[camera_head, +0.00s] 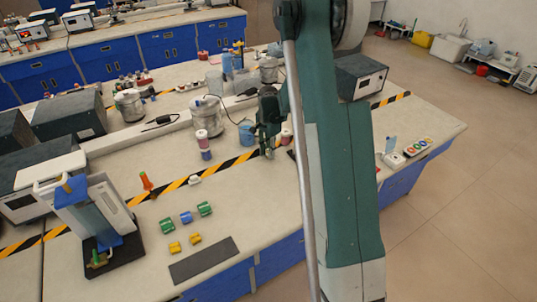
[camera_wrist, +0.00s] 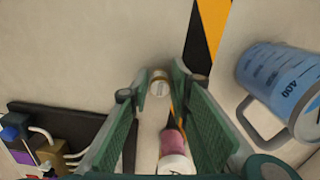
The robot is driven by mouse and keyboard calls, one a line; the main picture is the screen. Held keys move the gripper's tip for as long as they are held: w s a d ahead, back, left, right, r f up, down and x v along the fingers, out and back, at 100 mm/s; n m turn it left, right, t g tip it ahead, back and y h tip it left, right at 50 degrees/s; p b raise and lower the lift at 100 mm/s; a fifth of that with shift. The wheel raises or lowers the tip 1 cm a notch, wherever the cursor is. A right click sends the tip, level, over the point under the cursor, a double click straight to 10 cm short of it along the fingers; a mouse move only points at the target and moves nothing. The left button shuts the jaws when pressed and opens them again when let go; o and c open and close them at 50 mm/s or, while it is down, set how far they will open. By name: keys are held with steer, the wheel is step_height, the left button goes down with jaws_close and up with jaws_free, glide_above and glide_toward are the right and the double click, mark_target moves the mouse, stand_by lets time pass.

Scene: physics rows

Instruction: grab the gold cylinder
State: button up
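A small cylinder with a tan-gold side and pale round top (camera_wrist: 159,83) shows in the wrist view, between and just past the fingertips of my gripper (camera_wrist: 152,88). The two green fingers stand apart with a gap between them; nothing is clamped. I cannot tell whether either finger touches the cylinder. In the head view my gripper (camera_head: 267,143) points down close over the bench beside the striped tape. I cannot make out the gold cylinder there; the gripper may hide it.
A pink cylinder with a white top (camera_wrist: 173,150) lies between the finger bases in the wrist view. A blue measuring mug (camera_wrist: 285,90) stands at right. A dark block with coloured connectors (camera_wrist: 40,145) is at lower left. The bench (camera_wrist: 90,50) is clear above.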

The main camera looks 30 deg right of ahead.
jaws_close()
steer(key=shift+r, duration=0.15)
steer(key=shift+r+p, duration=0.65)
steer(key=shift+r, duration=4.25)
